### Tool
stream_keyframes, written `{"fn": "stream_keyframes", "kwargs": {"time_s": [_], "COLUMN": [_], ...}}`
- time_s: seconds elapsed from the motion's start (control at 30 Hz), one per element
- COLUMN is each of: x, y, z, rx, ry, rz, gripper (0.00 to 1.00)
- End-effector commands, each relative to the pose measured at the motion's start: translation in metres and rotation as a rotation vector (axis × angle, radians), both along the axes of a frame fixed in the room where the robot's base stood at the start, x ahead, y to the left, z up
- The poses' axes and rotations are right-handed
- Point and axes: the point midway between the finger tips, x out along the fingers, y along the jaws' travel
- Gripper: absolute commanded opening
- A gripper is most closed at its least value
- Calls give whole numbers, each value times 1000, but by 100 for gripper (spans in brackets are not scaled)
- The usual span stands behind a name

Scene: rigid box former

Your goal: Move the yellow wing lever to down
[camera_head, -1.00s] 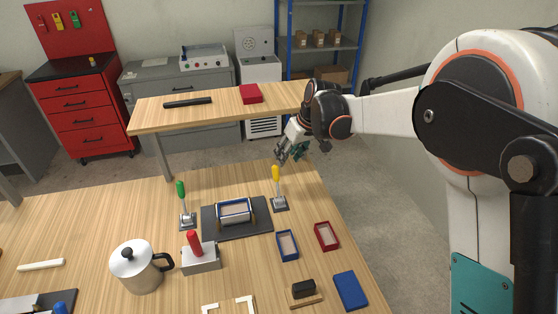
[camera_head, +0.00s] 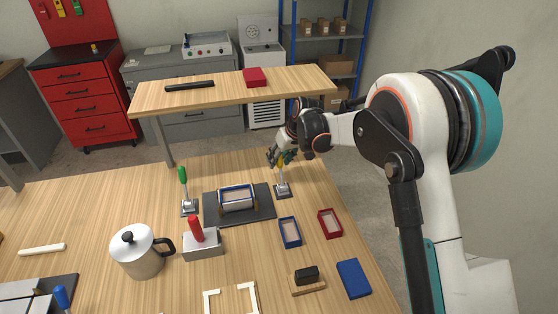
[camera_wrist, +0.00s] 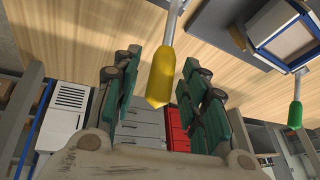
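The yellow wing lever stands upright on its metal base (camera_head: 283,190) at the right of the box former (camera_head: 262,210). Its yellow handle (camera_wrist: 161,78) shows in the wrist view between the two fingers of my open gripper (camera_wrist: 160,95), with a gap on both sides. In the head view my gripper (camera_head: 282,158) is at the top of this lever and largely hides the handle. A blue-framed form (camera_head: 238,198) sits on the former's dark plate. The green lever (camera_head: 182,175) stands upright at the left; it also shows in the wrist view (camera_wrist: 294,115).
A red-handled block (camera_head: 202,242) and a metal pot (camera_head: 138,252) stand in front. A blue tray (camera_head: 290,243), a red tray (camera_head: 330,235), a blue lid (camera_head: 353,278) and a black-topped block (camera_head: 306,286) lie at the right. The second table (camera_head: 220,98) is behind.

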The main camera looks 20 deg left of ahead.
Motion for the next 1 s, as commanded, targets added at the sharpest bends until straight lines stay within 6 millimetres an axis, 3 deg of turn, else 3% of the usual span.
{"fn": "stream_keyframes", "kwargs": {"time_s": [0.37, 0.53, 0.57, 1.0], "x": [1, 1, 1, 5], "y": [2, 2, 2, -1], "z": [-5, -5, -5, -4], "rx": [0, 0, 0, 28], "ry": [0, 0, 0, -47], "rz": [0, 0, 0, 0], "gripper": [40, 4, 0, 0]}}
